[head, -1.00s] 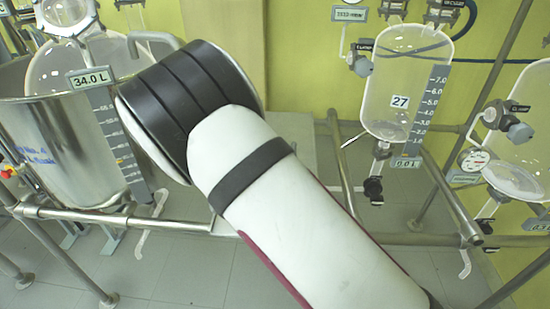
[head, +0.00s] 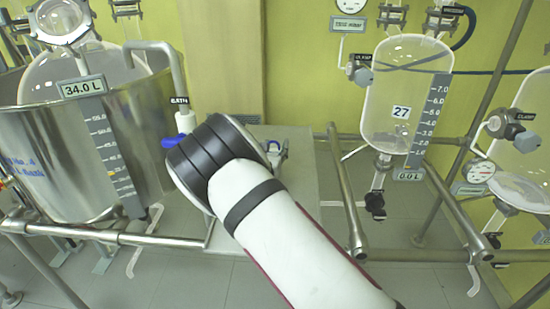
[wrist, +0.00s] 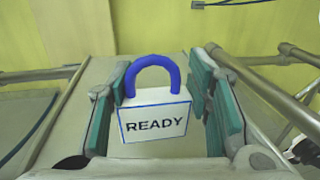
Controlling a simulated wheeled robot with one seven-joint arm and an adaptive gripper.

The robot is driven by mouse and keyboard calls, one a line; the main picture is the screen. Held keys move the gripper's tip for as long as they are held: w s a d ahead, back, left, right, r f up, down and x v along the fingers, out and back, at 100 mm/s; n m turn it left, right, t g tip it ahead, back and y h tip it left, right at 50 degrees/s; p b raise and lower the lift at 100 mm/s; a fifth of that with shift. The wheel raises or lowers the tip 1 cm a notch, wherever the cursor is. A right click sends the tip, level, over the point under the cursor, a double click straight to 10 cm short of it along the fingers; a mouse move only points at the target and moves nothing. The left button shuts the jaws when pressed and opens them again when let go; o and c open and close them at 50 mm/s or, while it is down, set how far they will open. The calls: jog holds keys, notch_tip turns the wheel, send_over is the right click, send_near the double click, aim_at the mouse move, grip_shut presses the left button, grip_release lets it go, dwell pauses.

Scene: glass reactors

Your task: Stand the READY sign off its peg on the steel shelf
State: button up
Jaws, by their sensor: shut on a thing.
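The READY sign (wrist: 154,118) is a white plate with a blue edge and a blue loop on top. In the wrist view it is upright, facing me, between the teal pads of my gripper (wrist: 160,92). My gripper is shut on the sign. The steel shelf (wrist: 80,125) is the grey surface below and behind the sign; I cannot tell whether the sign touches it. In the head view the shelf (head: 305,180) lies behind my arm, which hides the sign and most of my gripper. I cannot make out the peg.
A large steel vessel (head: 50,160) marked 34.0 L stands left of the shelf, with a blue-handled BATH valve (head: 184,128) beside it. Glass reactor 27 (head: 405,85) hangs to the right. Steel rails (head: 345,190) run along the shelf's right side.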

jog(key=shift+w, duration=0.2)
jog(key=shift+f, duration=1.75)
jog(key=shift+b, duration=0.3)
jog(key=shift+f, duration=0.15)
jog(key=o, duration=1.1)
jog(key=shift+o, duration=0.2)
jog(key=shift+r, duration=0.2)
jog(key=p+v, duration=0.1)
jog(key=v, duration=1.1)
jog(key=shift+p, duration=0.3)
